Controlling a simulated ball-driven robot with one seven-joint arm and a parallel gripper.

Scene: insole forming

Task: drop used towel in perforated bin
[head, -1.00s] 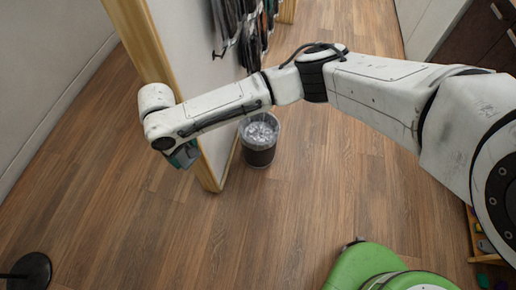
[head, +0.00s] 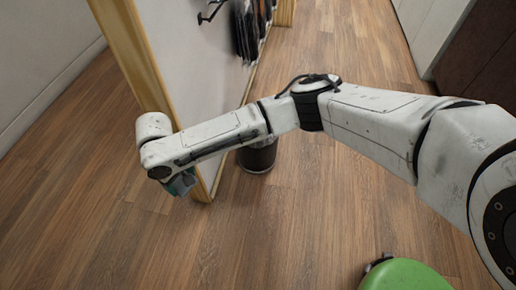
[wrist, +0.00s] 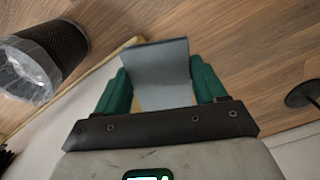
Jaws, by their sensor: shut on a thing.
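My gripper (wrist: 163,88) has green fingers and is shut on a grey-blue towel (wrist: 160,62), which hangs as a flat sheet between them in the wrist view. In the head view my gripper (head: 180,184) is at the end of the outstretched arm, in front of the partition's end, and the towel is hard to make out. The dark bin (head: 257,158) stands on the floor to the right of my gripper, its top hidden behind my arm. In the wrist view the bin (wrist: 62,42) is at the upper left, with a clear liner in its mouth, apart from the towel.
A white partition with a wooden edge (head: 140,75) stands between my gripper and the bin. Dark items (head: 252,30) hang on its right face. A round black base (wrist: 303,93) stands on the floor at the right of the wrist view. Open wooden floor (head: 270,225) lies in front.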

